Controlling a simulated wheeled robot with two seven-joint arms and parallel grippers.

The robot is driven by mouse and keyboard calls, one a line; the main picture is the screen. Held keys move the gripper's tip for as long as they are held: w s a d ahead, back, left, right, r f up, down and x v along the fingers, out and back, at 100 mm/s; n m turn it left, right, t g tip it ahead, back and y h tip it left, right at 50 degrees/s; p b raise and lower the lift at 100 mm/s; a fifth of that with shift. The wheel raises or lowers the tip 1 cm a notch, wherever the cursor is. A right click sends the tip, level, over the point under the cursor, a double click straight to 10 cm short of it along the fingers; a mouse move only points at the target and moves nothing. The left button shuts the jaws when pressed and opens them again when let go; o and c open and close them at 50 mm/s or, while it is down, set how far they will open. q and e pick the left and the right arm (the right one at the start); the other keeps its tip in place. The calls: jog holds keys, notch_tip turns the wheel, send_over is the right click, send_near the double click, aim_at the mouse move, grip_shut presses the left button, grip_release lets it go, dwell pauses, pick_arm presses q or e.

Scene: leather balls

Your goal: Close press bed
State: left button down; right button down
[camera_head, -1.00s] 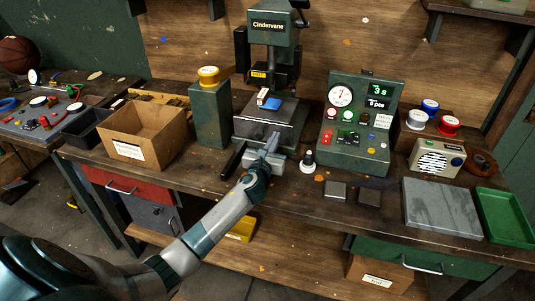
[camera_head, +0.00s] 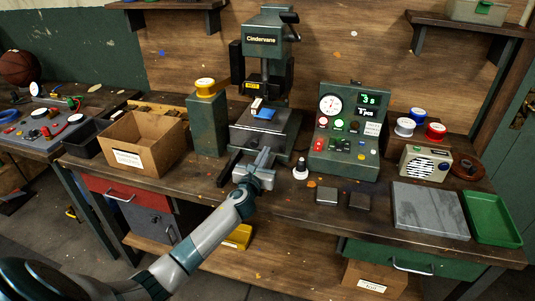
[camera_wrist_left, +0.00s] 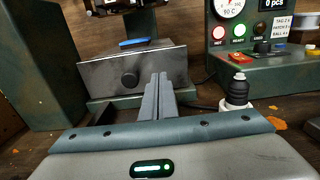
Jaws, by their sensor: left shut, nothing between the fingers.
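The green Cindervane press (camera_head: 261,39) stands at the back of the bench. Its bed (camera_head: 252,137) is a dark metal block under the press head, with a blue item (camera_head: 265,113) and a small white-and-orange item (camera_head: 256,105) on top. My right gripper is not visible.
A green control panel (camera_head: 346,150) stands right of the press, with a black-and-white knob (camera_head: 300,169) in front. Left are a green post (camera_head: 207,128) and a cardboard box (camera_head: 143,143). A grey slab (camera_head: 430,210) and green tray (camera_head: 492,219) lie right.

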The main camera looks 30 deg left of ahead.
pick_arm(q)
jog(key=shift+s+d+r, duration=0.15)
jog(key=shift+s+d, duration=0.05)
jog(key=shift+s, duration=0.25)
jog(key=shift+s+d+f, duration=0.1)
jog(key=shift+s+f, duration=0.2)
jog(key=shift+s, duration=0.5)
jog(key=b+v, duration=0.1)
jog(key=v, duration=0.5)
jog(key=shift+w+d, duration=0.1)
jog(key=shift+s+d+r, duration=0.15)
jog(key=shift+s, duration=0.55)
